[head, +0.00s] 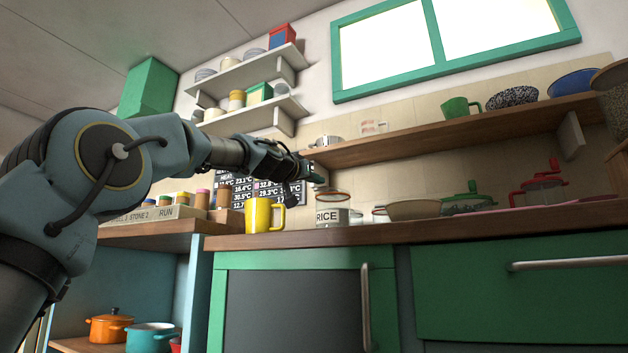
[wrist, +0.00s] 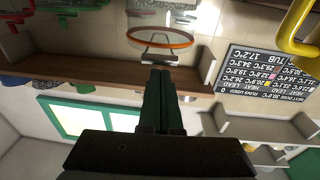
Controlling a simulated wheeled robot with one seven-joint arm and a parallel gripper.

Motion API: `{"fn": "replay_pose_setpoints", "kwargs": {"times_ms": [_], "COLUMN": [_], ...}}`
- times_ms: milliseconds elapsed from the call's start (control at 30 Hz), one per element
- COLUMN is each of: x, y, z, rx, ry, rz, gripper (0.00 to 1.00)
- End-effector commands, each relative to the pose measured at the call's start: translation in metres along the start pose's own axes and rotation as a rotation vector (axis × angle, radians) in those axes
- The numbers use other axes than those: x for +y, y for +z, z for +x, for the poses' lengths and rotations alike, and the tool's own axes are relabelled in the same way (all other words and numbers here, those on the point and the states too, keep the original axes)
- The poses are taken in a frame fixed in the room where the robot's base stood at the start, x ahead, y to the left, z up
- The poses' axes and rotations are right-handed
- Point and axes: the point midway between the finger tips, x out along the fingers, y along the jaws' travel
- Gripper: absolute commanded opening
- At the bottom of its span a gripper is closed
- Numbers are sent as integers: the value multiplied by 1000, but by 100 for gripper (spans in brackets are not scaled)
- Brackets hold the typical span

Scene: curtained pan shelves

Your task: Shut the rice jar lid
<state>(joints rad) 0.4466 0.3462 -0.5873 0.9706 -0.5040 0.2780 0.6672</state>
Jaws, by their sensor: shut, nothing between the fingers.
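The rice jar (head: 328,217), white with a RICE label, stands on the wooden counter. Its clear lid (head: 333,196) with an orange rim is raised and tilted open above the jar. In the wrist view, which is upside down, the lid's orange ring (wrist: 160,38) is just beyond my fingertips. My gripper (head: 316,176) is shut and empty, above and slightly left of the lid in the head view. The dark fingers (wrist: 160,72) are pressed together in the wrist view. I cannot tell whether they touch the lid.
A yellow mug (head: 262,215) stands left of the jar. A wooden shelf (head: 450,133) runs above the counter. A dark temperature board (wrist: 262,78) hangs behind.

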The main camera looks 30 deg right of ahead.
Motion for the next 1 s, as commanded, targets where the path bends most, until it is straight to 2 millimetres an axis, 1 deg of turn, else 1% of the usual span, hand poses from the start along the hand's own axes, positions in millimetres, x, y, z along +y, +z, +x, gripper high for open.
{"fn": "replay_pose_setpoints", "kwargs": {"times_ms": [167,300,500,533,567,767,1000], "x": [1,4,8,7,6,6,6], "y": [-10,-27,-45,-35,-30,-11,17], "z": [1,3,6,2,-2,-19,-45], "rx": [0,0,0,-1,0,0,0], "ry": [0,-1,0,-2,-3,-4,-4], "rz": [0,1,0,-1,0,0,1], "gripper": [0,0,0,0,0,0,0]}}
